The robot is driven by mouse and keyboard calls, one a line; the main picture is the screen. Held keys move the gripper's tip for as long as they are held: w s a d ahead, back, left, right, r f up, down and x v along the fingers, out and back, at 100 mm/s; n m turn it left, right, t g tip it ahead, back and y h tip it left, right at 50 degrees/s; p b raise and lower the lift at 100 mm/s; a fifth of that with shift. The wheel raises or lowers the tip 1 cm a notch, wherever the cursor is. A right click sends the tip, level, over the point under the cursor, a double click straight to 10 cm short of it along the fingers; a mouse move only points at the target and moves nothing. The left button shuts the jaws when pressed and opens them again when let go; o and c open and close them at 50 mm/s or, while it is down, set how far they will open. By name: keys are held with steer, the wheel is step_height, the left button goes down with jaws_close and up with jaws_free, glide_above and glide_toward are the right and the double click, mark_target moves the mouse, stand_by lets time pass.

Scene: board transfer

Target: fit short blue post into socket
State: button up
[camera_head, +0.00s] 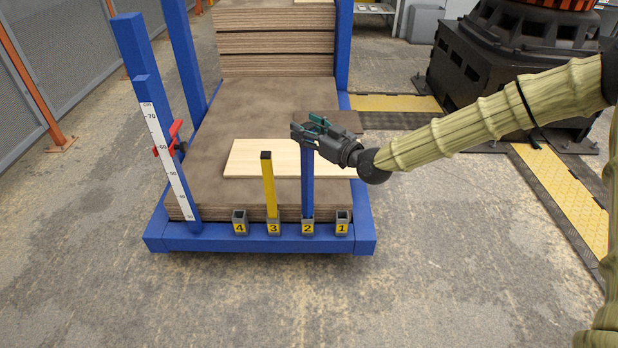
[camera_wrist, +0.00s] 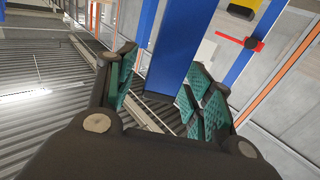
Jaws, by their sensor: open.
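A short blue post (camera_head: 307,185) stands upright at the front edge of the cart, its lower end at socket 2 (camera_head: 307,226); how deep it sits I cannot tell. My gripper (camera_head: 310,128) is at the top of this post, coming from the right, with its green-padded fingers apart. In the wrist view the blue post (camera_wrist: 180,45) lies between the open fingers (camera_wrist: 160,95), with visible gaps beside the pads. The post's top is partly hidden by the gripper in the head view.
A yellow post (camera_head: 268,185) stands in socket 3 (camera_head: 273,227), left of the blue post. Socket 4 (camera_head: 240,222) and socket 1 (camera_head: 343,222) are empty. A pale board (camera_head: 245,158) lies on the brown board stack (camera_head: 235,105). A red clamp (camera_head: 169,140) is by the tall ruled blue upright (camera_head: 150,100).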

jaws_close()
stand_by(0.3)
